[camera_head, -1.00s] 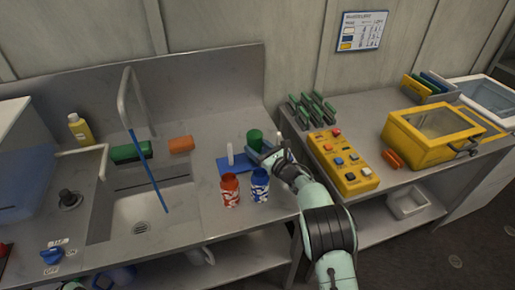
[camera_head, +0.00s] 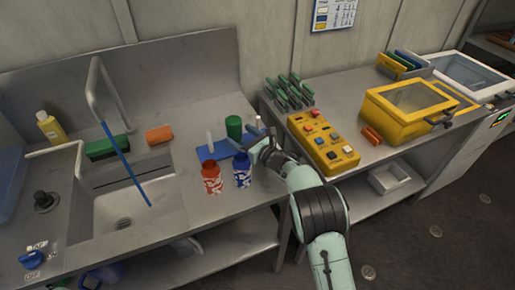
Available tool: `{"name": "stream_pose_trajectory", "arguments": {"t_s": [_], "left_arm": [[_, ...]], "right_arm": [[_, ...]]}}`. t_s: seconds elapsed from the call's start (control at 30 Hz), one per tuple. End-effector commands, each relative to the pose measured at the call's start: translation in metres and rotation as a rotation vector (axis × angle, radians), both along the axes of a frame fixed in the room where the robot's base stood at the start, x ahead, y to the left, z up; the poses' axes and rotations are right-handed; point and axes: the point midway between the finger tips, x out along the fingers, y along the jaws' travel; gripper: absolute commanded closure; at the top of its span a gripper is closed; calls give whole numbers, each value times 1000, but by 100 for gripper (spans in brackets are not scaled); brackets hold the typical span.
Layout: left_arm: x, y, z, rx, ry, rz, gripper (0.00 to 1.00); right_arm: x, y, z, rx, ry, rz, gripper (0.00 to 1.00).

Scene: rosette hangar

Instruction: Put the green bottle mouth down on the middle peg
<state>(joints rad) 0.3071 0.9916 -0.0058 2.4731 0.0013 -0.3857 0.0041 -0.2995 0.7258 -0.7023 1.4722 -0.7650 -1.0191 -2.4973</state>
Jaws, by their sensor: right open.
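The green bottle (camera_head: 234,127) stands over the middle of the blue peg rack (camera_head: 216,157), between a white peg (camera_head: 210,141) on its left and another white peg (camera_head: 258,122) on its right. No neck shows at its top, so it looks mouth down, on the middle peg; the peg itself is hidden. My right gripper (camera_head: 254,146) is open, just right of and in front of the green bottle. The finger gap is small in the picture, and I cannot tell whether a finger touches the bottle. My left gripper is not in view.
A red bottle (camera_head: 212,178) and a blue bottle (camera_head: 242,170) stand upright in front of the rack. The sink (camera_head: 125,210) with its tap lies left. A yellow button box (camera_head: 323,142) and yellow case (camera_head: 405,112) stand on the right-hand bench.

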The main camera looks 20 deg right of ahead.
Motion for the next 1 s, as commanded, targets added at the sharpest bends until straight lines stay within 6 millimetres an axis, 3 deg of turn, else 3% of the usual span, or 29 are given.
{"name": "stream_pose_trajectory", "arguments": {"t_s": [0.3,0.5,1.0], "left_arm": [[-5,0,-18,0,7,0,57],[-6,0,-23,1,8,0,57],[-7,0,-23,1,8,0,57]], "right_arm": [[-66,-30,-1,3,0,-3,15],[-92,-42,0,1,-1,-1,15],[-101,-45,0,0,0,0,15]]}}
